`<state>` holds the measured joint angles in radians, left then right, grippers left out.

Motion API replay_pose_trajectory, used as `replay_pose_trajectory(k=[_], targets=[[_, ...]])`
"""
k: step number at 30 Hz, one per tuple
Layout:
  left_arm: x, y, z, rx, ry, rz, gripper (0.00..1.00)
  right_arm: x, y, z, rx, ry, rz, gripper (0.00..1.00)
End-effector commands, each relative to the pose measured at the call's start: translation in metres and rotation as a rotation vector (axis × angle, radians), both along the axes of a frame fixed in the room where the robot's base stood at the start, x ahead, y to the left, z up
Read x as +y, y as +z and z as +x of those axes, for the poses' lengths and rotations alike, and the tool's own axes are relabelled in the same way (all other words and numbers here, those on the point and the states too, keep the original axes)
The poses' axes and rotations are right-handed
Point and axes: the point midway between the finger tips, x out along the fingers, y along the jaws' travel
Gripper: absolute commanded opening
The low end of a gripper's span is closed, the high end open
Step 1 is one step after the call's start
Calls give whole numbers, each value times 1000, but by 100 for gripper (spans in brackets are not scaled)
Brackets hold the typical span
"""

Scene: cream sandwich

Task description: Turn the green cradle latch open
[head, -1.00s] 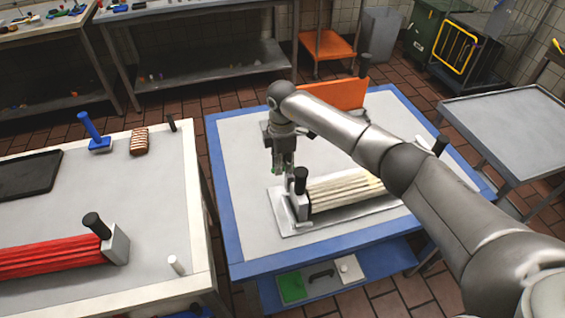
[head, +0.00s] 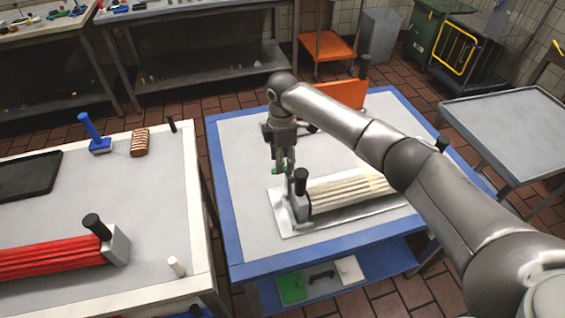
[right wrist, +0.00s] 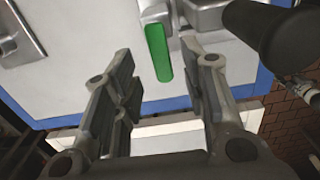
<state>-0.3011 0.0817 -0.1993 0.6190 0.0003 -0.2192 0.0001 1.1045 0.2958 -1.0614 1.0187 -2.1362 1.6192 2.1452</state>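The green latch (right wrist: 158,52) is a narrow bar at the near-left end of the metal cradle (head: 289,226); in the head view only a bit of green (head: 279,170) shows beside my fingers. My right gripper (head: 283,166) hangs pointing down over that end. In the right wrist view my right gripper (right wrist: 157,65) is open, with the green bar between the lines of its two fingers, apart from both. I cannot tell how far the fingertips are above it. My left gripper is not in view.
A black-knobbed upright (head: 301,186) stands close beside my right gripper. The cradle holds a long cream ridged block (head: 345,190). An orange panel (head: 335,95) stands at the back of the blue-edged table (head: 235,170). A left table holds a red ridged block (head: 50,258).

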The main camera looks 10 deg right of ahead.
Motion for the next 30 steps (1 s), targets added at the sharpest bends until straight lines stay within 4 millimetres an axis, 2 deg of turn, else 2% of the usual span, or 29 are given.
replay_pose_trajectory(k=[1, 6, 13, 18, 30], targets=[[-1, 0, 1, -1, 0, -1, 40, 0, 13, 2, -6, 1, 1, 39], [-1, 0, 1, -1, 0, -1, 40, -1, 50, 2, -6, 0, 1, 39], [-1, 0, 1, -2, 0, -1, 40, 0, 86, 1, -3, -1, 1, 39], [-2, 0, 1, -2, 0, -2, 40, 0, 96, 1, -2, -1, 1, 39], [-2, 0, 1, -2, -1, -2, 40, -1, 96, 1, -1, -1, 1, 39]])
